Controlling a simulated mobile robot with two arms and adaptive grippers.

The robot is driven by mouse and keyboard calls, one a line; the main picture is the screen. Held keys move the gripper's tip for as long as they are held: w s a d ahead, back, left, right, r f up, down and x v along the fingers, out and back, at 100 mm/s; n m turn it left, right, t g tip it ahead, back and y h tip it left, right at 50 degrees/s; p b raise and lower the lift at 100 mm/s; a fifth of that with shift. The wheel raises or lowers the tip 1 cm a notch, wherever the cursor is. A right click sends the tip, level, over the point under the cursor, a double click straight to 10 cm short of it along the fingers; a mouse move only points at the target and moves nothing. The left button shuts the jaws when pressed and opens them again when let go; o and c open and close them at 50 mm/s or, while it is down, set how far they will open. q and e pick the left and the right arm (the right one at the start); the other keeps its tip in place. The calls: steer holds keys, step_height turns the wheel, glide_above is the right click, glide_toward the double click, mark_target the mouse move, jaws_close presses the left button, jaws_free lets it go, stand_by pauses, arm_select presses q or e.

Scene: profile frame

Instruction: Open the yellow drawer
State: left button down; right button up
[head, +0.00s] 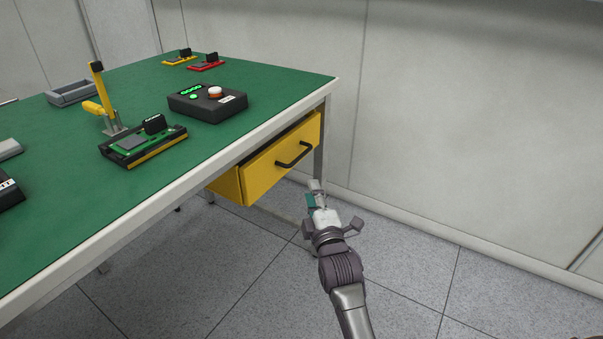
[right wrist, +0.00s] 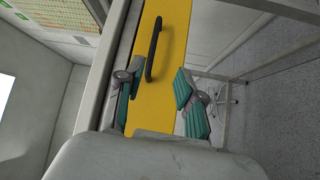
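The yellow drawer (head: 270,165) hangs under the right end of the green-topped table. Its front carries a black bar handle (head: 294,154). The drawer front seems to stand out a little from under the tabletop; how far I cannot tell. In the right wrist view the yellow front (right wrist: 160,85) and the black handle (right wrist: 154,48) lie ahead of my gripper. My right gripper (head: 316,193) is below and to the right of the handle in the head view, apart from it. Its teal-padded fingers (right wrist: 158,98) are spread with nothing between them. My left gripper is not in view.
The green table (head: 235,80) holds a black box with buttons (head: 207,102), a circuit board in a fixture (head: 143,143), a yellow clamp (head: 100,92) and several other parts. A grey wall (head: 450,120) stands behind. The floor (head: 420,270) right of the table is clear.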

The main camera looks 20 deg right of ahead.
mark_target(302, 154)
steer(key=b+x, duration=0.1)
steer(key=x, duration=0.7)
steer(key=r+b+x, duration=0.1)
steer(key=x, duration=0.4)
steer(key=shift+s+d+b, duration=0.1)
steer(key=shift+d+b, duration=0.05)
steer(key=shift+b, duration=0.15)
steer(key=shift+w+d+r, duration=0.1)
steer(key=shift+w+r, duration=0.05)
steer(key=shift+w, duration=0.3)
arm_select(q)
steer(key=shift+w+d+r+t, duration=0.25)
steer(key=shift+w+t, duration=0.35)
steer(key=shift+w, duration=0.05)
arm_select(e)
jaws_close()
